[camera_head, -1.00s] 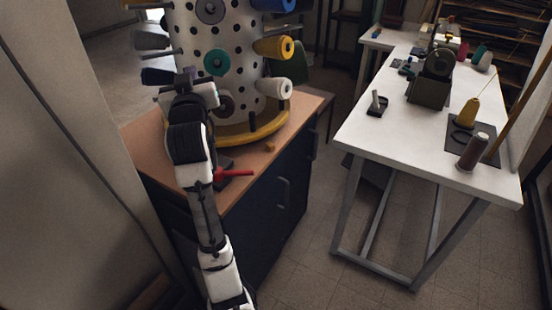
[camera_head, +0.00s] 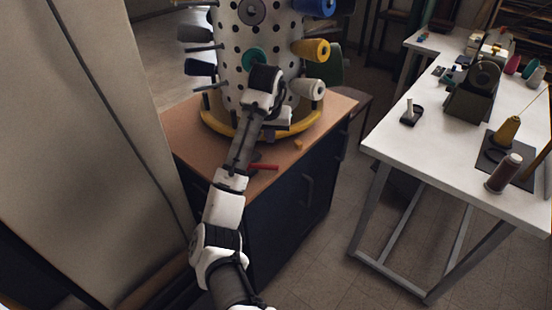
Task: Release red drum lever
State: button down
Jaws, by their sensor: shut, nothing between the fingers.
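The red lever (camera_head: 264,167) sticks out to the right near the front edge of the wooden cabinet top, below the drum. Its left end is hidden behind my arm. The white drum with black dots (camera_head: 232,58) stands upright on a yellow ring base (camera_head: 300,128). Colored spools and pegs stick out of its side. My gripper (camera_head: 279,118) is in front of the drum's lower part, above and beyond the red lever, apart from it. It is shut and empty. Its fingertips are small and hard to make out, and I cannot tell whether it touches the drum or ring.
A pale panel (camera_head: 90,130) closes off the left.

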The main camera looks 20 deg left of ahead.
aim_at(260, 166)
jog(key=shift+f, duration=0.15)
jog(key=p+x, duration=0.2)
jog(key=x, duration=0.6)
jog(key=shift+w+f, duration=0.15)
jog(key=shift+f, duration=0.25)
jog(key=shift+a+f+p, duration=0.1)
jog(key=shift+f+p, duration=0.15)
jog(key=shift+p, duration=0.25)
jog(key=shift+s+d+r+p, duration=0.15)
jog(key=shift+s+r+p, duration=0.1)
jog(key=shift+s, duration=0.35)
jog(key=shift+s+d+r+p, duration=0.1)
jog(key=shift+s+p, duration=0.15)
jog(key=shift+s, duration=0.35)
jog(key=shift+s+d, duration=0.25)
jog(key=shift+s, duration=0.3)
